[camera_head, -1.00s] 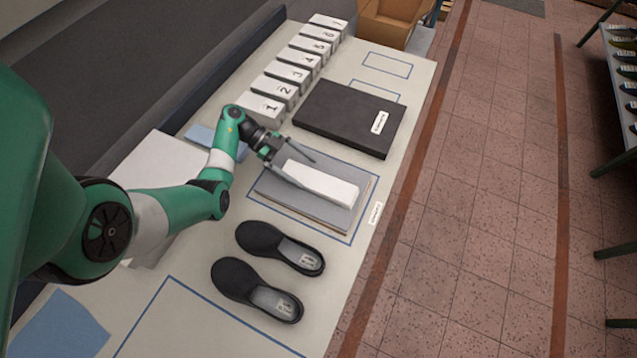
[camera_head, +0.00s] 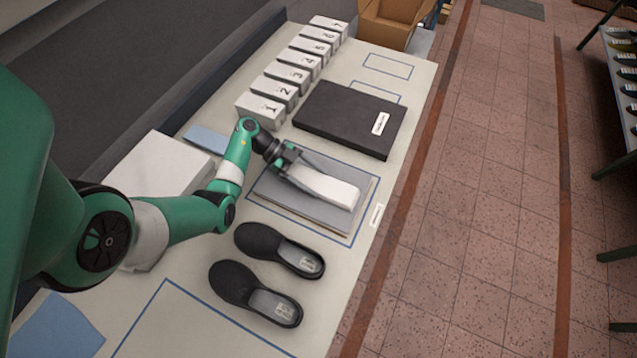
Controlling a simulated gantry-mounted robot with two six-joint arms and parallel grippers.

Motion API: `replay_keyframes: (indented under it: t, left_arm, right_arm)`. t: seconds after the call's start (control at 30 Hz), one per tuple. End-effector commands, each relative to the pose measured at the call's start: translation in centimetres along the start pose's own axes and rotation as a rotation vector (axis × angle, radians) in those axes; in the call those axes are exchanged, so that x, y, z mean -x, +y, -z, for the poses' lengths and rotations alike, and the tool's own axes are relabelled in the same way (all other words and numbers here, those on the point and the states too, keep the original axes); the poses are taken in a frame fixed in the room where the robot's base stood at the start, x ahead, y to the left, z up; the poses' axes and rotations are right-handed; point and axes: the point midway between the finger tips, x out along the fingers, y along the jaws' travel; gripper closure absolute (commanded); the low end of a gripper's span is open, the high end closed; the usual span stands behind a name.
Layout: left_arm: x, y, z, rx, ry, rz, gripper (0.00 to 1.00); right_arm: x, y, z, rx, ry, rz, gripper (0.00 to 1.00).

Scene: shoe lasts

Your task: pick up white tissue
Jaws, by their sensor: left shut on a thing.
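The white tissue (camera_head: 331,188) is a long flat white block at the grey pad (camera_head: 297,209), inside a blue outlined rectangle on the table. My left gripper (camera_head: 305,173) is shut on the tissue at its left end, with the fingers along it. I cannot tell whether the tissue is touching the pad or slightly above it. My right gripper is not in view.
Two black shoes (camera_head: 262,240) lie below the pad. A black box (camera_head: 340,112) with a white label is above it. Several numbered white boxes (camera_head: 262,108) line the table's back edge. A white box (camera_head: 160,166) stands at left. A cardboard box (camera_head: 385,32) is beyond the table.

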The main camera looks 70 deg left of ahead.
Motion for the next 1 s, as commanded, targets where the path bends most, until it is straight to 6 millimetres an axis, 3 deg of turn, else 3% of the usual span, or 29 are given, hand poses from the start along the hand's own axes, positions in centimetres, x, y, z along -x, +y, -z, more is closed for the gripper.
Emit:
replay_keyframes:
  t: [0.27,0.47,0.7,1.0]
  left_arm:
    - [0.3,0.0,0.5,-0.001,0.000,0.000,0.71]
    - [1.7,0.0,3.1,-0.003,-0.001,0.000,0.71]
    - [2.0,4.0,10.4,-0.005,-0.001,-0.003,0.71]
    - [-0.8,9.8,14.8,0.000,0.000,-0.004,0.71]
  right_arm:
    - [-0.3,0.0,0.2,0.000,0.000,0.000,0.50]
    - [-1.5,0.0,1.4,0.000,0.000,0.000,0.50]
    - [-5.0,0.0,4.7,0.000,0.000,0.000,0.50]
    - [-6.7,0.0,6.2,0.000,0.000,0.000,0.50]
